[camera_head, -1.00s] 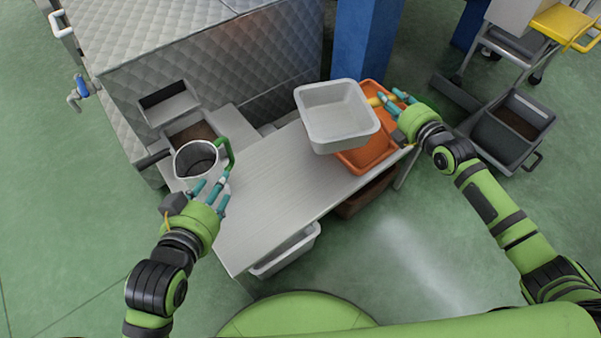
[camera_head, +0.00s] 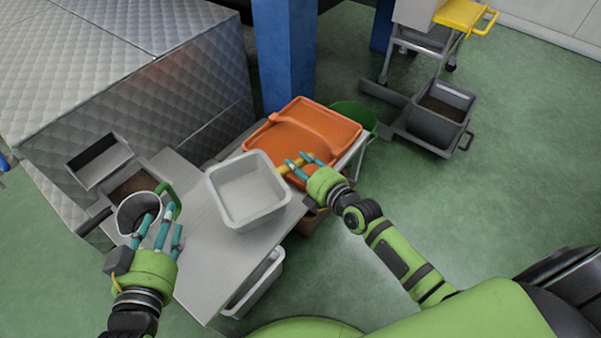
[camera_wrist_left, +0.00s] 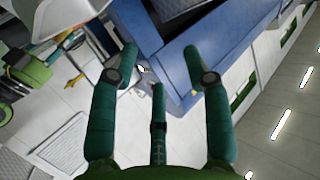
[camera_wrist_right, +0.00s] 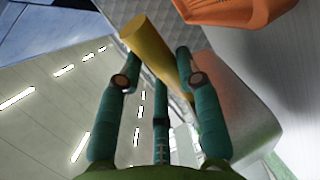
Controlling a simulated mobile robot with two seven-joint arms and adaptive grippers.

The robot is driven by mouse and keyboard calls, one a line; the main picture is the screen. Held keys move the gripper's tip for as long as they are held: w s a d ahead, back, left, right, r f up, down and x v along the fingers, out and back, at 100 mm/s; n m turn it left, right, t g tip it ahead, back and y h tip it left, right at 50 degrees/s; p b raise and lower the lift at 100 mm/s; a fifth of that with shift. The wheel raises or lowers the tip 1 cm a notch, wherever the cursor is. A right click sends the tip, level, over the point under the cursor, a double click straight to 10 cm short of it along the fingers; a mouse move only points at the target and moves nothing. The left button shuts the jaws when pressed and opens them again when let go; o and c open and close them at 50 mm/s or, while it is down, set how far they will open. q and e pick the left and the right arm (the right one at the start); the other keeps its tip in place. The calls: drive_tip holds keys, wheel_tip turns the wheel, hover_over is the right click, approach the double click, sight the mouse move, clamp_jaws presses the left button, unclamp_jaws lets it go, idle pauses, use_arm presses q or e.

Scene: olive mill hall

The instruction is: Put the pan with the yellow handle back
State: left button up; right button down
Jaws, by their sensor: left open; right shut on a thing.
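The pale grey square pan (camera_head: 248,212) with the yellow handle (camera_head: 289,166) is over the middle of the steel table (camera_head: 205,275), with its open side up. My right gripper (camera_head: 306,160) is shut on the yellow handle at the pan's right side. The right wrist view shows the handle (camera_wrist_right: 150,42) between the fingers and the grey pan (camera_wrist_right: 245,100) beyond. The pan looks raised above the table; its underside is hidden. My left gripper (camera_head: 160,218) is open, with its fingers close to the metal jug (camera_head: 134,216) with the green handle; I cannot tell whether they touch.
An orange tray (camera_head: 325,128) lies at the table's far end, right behind the pan. A green bucket (camera_head: 362,113) stands beyond it. A quilted grey machine (camera_head: 165,95) borders the table's back. A white bin (camera_head: 262,283) is under the table. Bare tabletop shows left of the pan.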

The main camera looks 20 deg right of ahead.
wheel_tip(320, 180, down, 3)
drive_tip(key=shift+b, duration=0.9)
use_arm(q)
drive_tip(key=d+r+m+t+h, duration=0.1)
drive_tip(key=d+r+t+h, duration=0.2)
drive_tip(key=r+t, duration=0.3)
wheel_tip(320, 180, up, 5)
drive_tip(key=shift+s+r, duration=0.1)
drive_tip(key=shift+s, duration=0.35)
drive_tip(key=shift+d, duration=0.1)
drive_tip(key=shift+s+r+h, duration=0.15)
drive_tip(key=shift+r+h, duration=0.2)
drive_tip(key=shift+h, duration=0.15)
use_arm(e)
drive_tip(key=shift+f, duration=0.15)
drive_tip(key=c, duration=1.1)
unclamp_jaws()
use_arm(q)
drive_tip(key=shift+s+r+m, duration=0.1)
drive_tip(key=shift+m, duration=0.2)
drive_tip(key=shift+d, duration=0.1)
